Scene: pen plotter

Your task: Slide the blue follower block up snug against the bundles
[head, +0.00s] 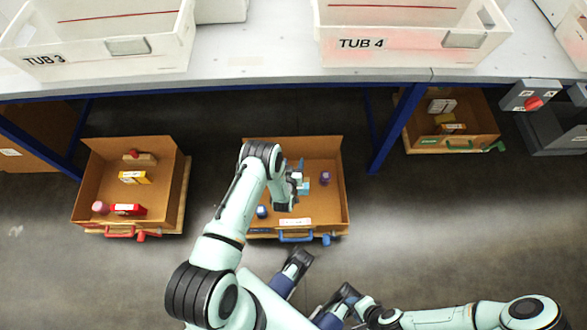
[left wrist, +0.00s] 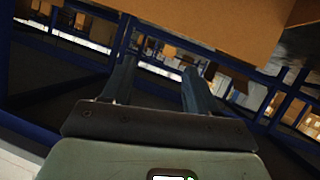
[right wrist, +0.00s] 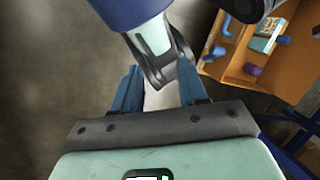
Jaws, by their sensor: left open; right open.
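My left gripper (head: 292,190) is inside the middle cardboard tray (head: 336,150), close beside a light-blue block (head: 305,184); contact cannot be told. The jaws show apart and empty in the left wrist view (left wrist: 157,65). A blue cylinder (head: 261,211) and a purple cylinder (head: 325,178) stand apart in the tray. I cannot tell for sure which piece is the follower block; bundles are not clearly visible and my arm covers part of the tray. My right gripper (right wrist: 160,75) is open and empty, outside the tray. The tray's teal-and-white piece (right wrist: 266,35) shows in the right wrist view.
A tray with red pieces (head: 84,205) stands at left. A tray with green handle (head: 459,148) stands at right. White tubs (head: 120,45) sit on the table (head: 260,50) above, on blue legs (head: 381,135). Grey floor (head: 420,230) is clear right of the middle tray.

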